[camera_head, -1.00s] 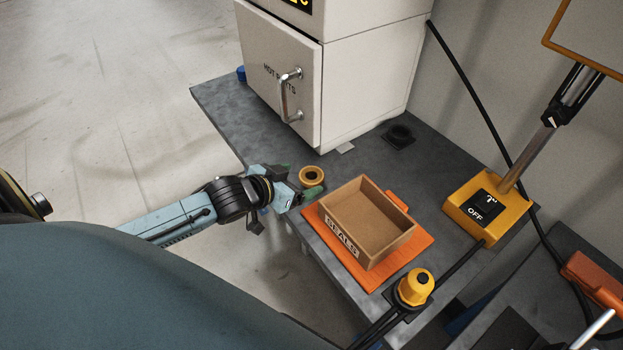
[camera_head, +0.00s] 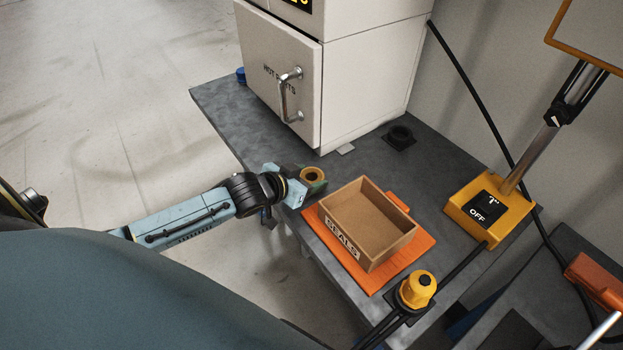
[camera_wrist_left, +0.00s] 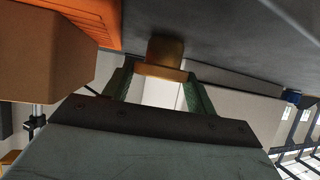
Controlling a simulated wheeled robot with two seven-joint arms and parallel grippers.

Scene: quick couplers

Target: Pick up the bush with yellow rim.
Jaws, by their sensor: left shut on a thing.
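The bush with yellow rim (camera_head: 312,174) stands on the grey table, just left of the wooden box. My left gripper (camera_head: 308,182) reaches it from the left, and its green fingers are shut on it. In the left wrist view the bush (camera_wrist_left: 166,54) sits between the tips of the two green fingers (camera_wrist_left: 160,75), with its yellow-brown rim toward the camera. It looks to be at table level; I cannot tell if it is clear of the surface. My right gripper is in neither view.
A wooden box marked SEALS (camera_head: 340,236) sits on an orange mat (camera_head: 420,246) right of the gripper. A white cabinet (camera_head: 345,90) stands behind. A black ring part (camera_head: 400,136), a yellow switch box (camera_head: 490,212) and a yellow knob (camera_head: 417,289) are farther right.

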